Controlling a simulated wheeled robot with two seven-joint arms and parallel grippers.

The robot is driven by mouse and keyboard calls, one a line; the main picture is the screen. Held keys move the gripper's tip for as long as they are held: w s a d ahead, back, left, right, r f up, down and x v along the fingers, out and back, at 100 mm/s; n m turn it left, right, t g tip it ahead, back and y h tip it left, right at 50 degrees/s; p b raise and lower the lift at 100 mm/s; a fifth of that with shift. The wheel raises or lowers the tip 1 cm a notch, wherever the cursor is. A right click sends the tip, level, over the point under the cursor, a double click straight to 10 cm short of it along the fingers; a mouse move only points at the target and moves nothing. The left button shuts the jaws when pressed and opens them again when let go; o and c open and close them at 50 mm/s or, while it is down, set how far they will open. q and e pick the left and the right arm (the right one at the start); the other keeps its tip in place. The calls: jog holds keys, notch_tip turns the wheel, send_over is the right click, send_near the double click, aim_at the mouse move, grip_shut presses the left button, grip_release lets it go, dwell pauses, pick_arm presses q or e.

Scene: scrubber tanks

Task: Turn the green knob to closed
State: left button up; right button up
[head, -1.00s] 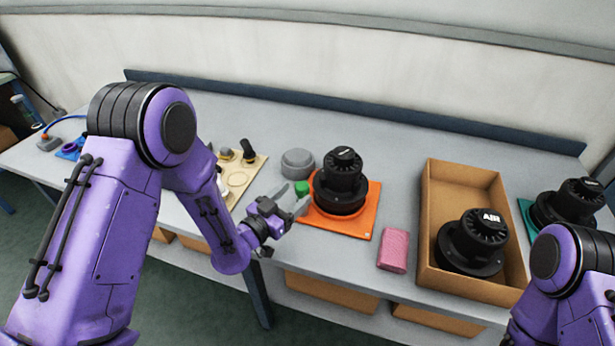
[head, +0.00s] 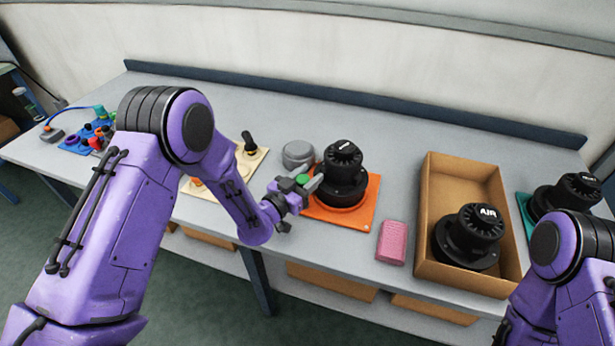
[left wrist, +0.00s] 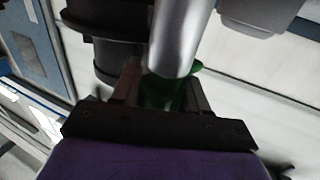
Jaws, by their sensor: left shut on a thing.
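The green knob (head: 302,178) is at the left edge of an orange base plate (head: 362,218), beside a black ribbed canister (head: 343,165). My left gripper (head: 304,184) is at the knob, with its fingers shut on it. In the left wrist view the green knob (left wrist: 160,96) shows between the dark fingers, partly hidden by a grey metal cylinder. The fingers hide much of the knob, so its turned position cannot be read. My right gripper is out of view; only part of that arm shows at lower right.
A pink block (head: 392,242) and a cardboard box (head: 432,200) holding a canister marked "AIR" (head: 469,235) are to the right. A cream board (head: 262,153) lies left. The back of the bench is clear.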

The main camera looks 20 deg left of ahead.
pick_arm(q)
jog(key=shift+d+f+m+g+h+b, duration=0.1)
jog(key=shift+f+m+g+h+b, duration=0.15)
jog(key=shift+m+g+h+b, duration=0.6)
jog(key=m+g+h+b, duration=0.3)
jog(key=s+m+g+h+b, duration=0.1)
jog(key=m+g+h+b, duration=0.2)
jog(key=g, duration=0.1)
jog(key=d+m+g+h+b, duration=0.1)
jog(key=m+g+h+b, duration=0.2)
jog(key=g+b, duration=0.1)
jog(key=shift+s+m, duration=0.2)
jog(key=shift+m, duration=0.05)
jog(key=shift+s+r+m+g+h+b, duration=0.15)
jog(key=shift+m+g+b, duration=0.6)
jog(key=shift+g, duration=0.4)
jog(key=shift+s+r+m+g+h+b, duration=0.1)
jog(key=shift+m+g+b, duration=0.55)
jog(key=shift+g+b, duration=0.35)
jog(key=shift+g, duration=0.3)
jog(key=o, duration=1)
jog(key=shift+c, duration=0.2)
